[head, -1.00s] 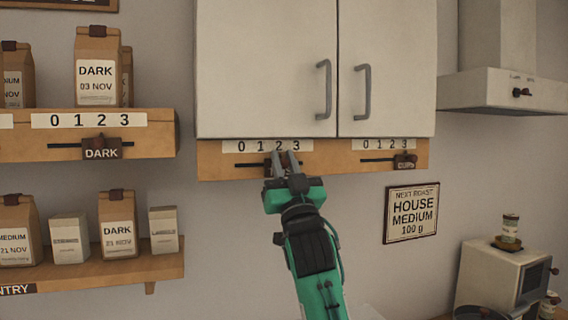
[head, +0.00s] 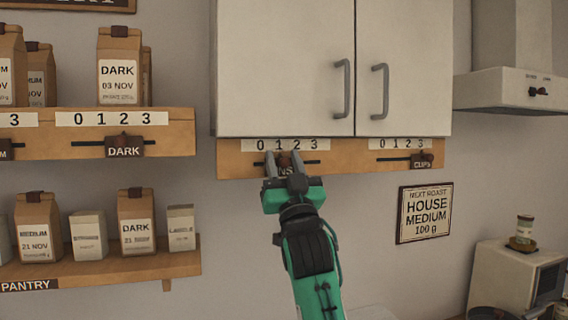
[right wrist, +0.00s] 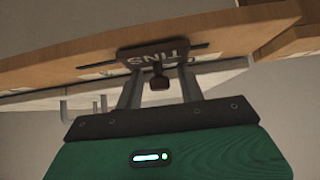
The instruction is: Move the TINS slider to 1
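The TINS slider (head: 284,161) is a dark plate with a brown knob on the wooden rail under the white cabinet. It stands just right of the 1 on its 0–3 scale (head: 285,144). My right gripper (head: 284,157) reaches up to it from below with its fingers apart, one on each side of the knob. In the right wrist view, the TINS plate (right wrist: 150,57) appears upside down, and its knob (right wrist: 159,82) sits between the spread fingers (right wrist: 160,88) with gaps on both sides. The fingers partly hide the plate in the head view. My left gripper is out of view.
The CUPS slider (head: 422,160) is on the same rail to the right, near 3. The DARK slider (head: 124,146) is on the left shelf edge, near 2. Cabinet handles (head: 342,90) hang above the rail. The wall below the rail is clear around my arm, left of the HOUSE MEDIUM sign (head: 424,212).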

